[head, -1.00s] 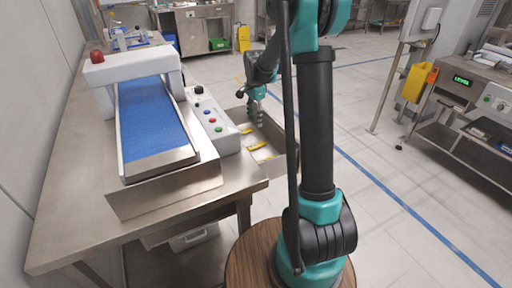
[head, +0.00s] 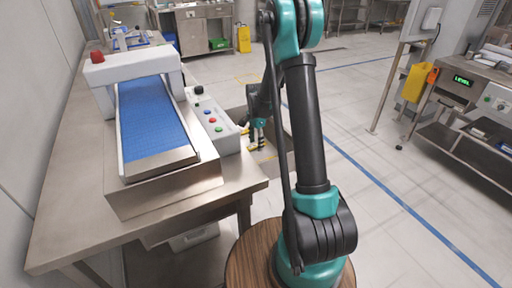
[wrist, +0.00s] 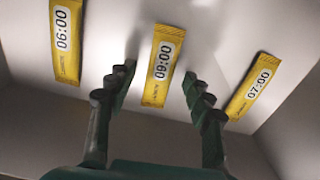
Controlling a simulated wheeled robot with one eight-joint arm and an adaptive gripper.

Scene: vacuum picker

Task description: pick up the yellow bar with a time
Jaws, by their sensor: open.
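Three yellow bars with printed times lie apart on the pale floor of a box (wrist: 215,28). In the wrist view the bar marked 06:00 (wrist: 66,42) is at left, the bar marked 09:00 (wrist: 162,65) in the middle, and the bar marked 07:00 (wrist: 254,87) at right. My gripper (wrist: 160,77) is open and empty, its fingertips on either side of the 09:00 bar in the picture. I cannot tell whether they touch it. In the head view my gripper (head: 260,138) is low in the box, and the bars are mostly hidden or too small to read.
The box walls (wrist: 40,125) rise close around the gripper. A steel table (head: 75,215) with a blue conveyor (head: 150,118) and a button panel (head: 215,120) stands left of the box. Open floor (head: 400,170) lies to the right.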

